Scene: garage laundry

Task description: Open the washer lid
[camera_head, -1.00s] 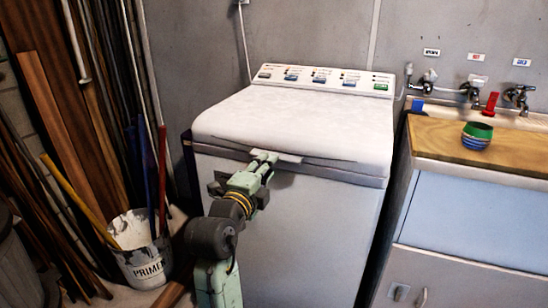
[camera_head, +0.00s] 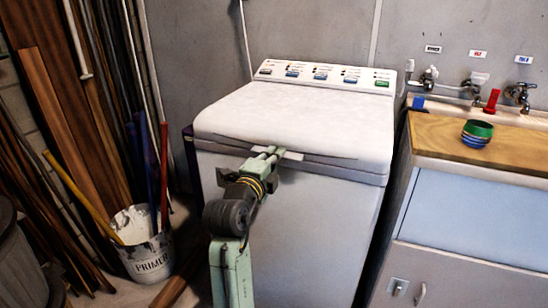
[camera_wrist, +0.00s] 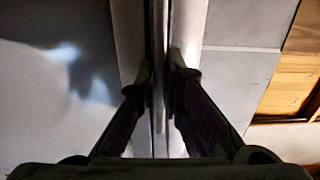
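The washer (camera_head: 300,225) stands in the middle of the head view, white, with its lid (camera_head: 300,115) down. A small pale handle tab (camera_head: 292,155) sticks out at the middle of the lid's front edge. My gripper (camera_head: 268,153) is at this tab, its fingers reaching it from the front. In the wrist view my gripper's fingers (camera_wrist: 162,80) close in from both sides on a thin edge running between them, and appear to pinch it. The fingers hide part of the tab.
The control panel (camera_head: 325,76) rises behind the lid. A sink cabinet with a wooden top (camera_head: 435,135), holding stacked bowls (camera_head: 477,134), stands close on the right. A primer bucket (camera_head: 145,258) and leaning boards (camera_head: 65,130) are on the left.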

